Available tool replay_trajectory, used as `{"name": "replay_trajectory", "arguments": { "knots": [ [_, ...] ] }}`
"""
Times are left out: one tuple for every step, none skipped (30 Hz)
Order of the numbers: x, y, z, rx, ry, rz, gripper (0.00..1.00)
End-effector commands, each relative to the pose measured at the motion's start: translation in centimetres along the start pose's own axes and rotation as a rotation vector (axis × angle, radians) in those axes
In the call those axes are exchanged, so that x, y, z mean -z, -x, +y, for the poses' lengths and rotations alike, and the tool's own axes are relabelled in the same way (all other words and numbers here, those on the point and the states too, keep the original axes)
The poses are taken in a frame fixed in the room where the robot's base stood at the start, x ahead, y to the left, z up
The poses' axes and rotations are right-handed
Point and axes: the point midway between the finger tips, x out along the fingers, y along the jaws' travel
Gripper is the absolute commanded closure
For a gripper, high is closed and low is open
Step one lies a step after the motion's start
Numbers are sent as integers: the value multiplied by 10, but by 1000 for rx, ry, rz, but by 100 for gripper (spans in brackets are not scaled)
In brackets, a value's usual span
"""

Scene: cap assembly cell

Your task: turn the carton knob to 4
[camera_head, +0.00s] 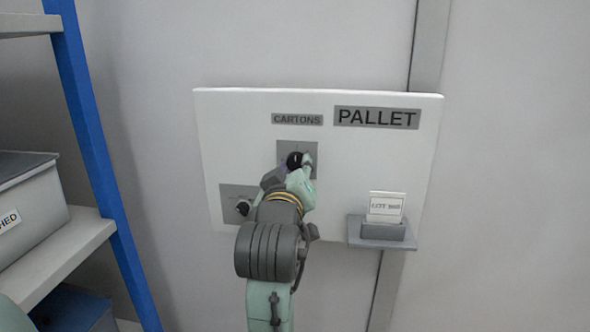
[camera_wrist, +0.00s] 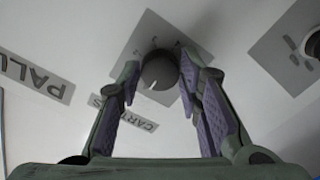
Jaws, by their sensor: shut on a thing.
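The carton knob (camera_wrist: 160,71) is a dark round knob with a white pointer line, on a grey plate (camera_wrist: 143,40) fixed to a white wall panel (camera_head: 240,130). A "CARTONS" label (camera_head: 297,119) sits above it in the head view. In the head view the knob (camera_head: 294,160) shows just past my gripper (camera_head: 300,165). In the wrist view my gripper (camera_wrist: 160,78) has its purple-padded fingers on both sides of the knob and is shut on it. The scale marks on the plate are mostly hidden or too small to read.
A second dark knob (camera_head: 243,208) on its own plate is at lower left of the panel. A "PALLET" sign (camera_head: 377,118) is at upper right. A small shelf (camera_head: 382,234) holds a "LOT" card (camera_head: 386,207). A blue-post rack (camera_head: 100,180) with bins stands at left.

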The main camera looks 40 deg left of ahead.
Motion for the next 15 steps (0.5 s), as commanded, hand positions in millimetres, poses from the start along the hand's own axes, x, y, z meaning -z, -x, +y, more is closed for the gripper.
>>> {"name": "replay_trajectory", "arguments": {
  "knots": [
    [0, 0, 0, 1, 0, 0, 80],
    [0, 0, 0, 1, 0, 0, 82],
    [0, 0, 0, 1, 0, 0, 85],
    [0, 0, 0, 1, 0, 0, 87],
    [0, 0, 0, 1, 0, 0, 89],
    [0, 0, 0, 1, 0, 0, 91],
    [0, 0, 0, 1, 0, 0, 93],
    [0, 0, 0, 1, 0, 0, 95],
    [0, 0, 0, 1, 0, 0, 95],
    [0, 0, 0, 1, 0, 0, 95],
    [0, 0, 0, 1, -1, 0, 95],
    [0, 0, 0, 1, -4, 0, 95],
    [0, 0, 0, 1, -6, 0, 95],
    [0, 0, 0, 1, -11, 0, 95],
    [0, 0, 0, 1, -19, 0, 95]
  ]
}}
